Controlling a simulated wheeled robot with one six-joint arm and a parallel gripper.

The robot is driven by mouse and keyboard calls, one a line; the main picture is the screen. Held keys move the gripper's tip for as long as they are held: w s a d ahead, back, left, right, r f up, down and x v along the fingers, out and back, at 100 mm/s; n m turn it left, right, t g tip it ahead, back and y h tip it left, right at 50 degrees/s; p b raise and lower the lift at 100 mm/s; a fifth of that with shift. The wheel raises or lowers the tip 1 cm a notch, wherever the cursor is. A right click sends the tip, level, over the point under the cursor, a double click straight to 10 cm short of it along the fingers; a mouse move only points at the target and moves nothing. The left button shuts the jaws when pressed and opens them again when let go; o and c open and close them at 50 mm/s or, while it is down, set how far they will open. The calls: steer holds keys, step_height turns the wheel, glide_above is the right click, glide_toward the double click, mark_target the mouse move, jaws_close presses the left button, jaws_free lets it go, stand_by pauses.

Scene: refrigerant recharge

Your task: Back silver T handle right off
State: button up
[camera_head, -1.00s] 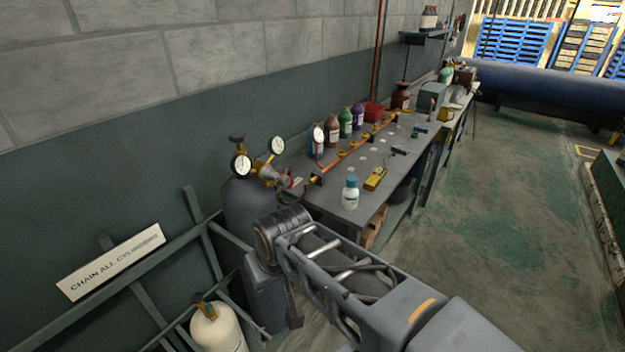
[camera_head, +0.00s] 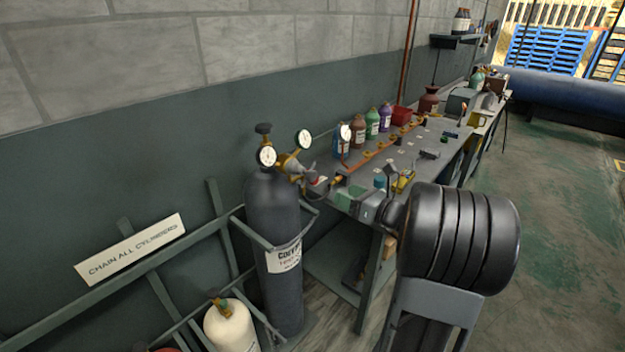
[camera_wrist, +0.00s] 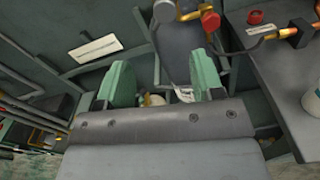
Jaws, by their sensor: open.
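The brass regulator (camera_head: 289,165) with two round white gauges sits on top of the dark grey cylinder (camera_head: 275,225) in the head view. A small pale metal part shows at its right side, but I cannot clearly make out the silver T handle. In the wrist view, the brass fitting (camera_wrist: 165,12) and a red knob (camera_wrist: 210,19) are at the top edge, beyond the fingers. My gripper (camera_wrist: 163,82) has its two green fingers apart with nothing between them. In the head view its hand is right of the regulator, partly hidden by my wrist.
A bench (camera_head: 405,155) with bottles, a copper pipe and tools runs along the wall to the right. A cream cylinder (camera_head: 231,326) stands in the green rack (camera_head: 165,260) below the sign (camera_head: 130,249). Open floor lies to the right of the bench.

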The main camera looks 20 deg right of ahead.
mark_target(314, 178)
steer(key=shift+m, duration=0.3)
steer(key=x, duration=0.4)
steer(key=p+x, duration=0.1)
steer(key=x, duration=0.4)
steer(key=p+x, duration=0.1)
steer(key=x, duration=0.3)
steer(key=shift+w+d+r, duration=0.1)
steer(key=shift+w+d, duration=0.25)
steer(key=shift+c, duration=0.2)
steer(key=c, duration=0.9)
steer(key=shift+b, duration=0.45)
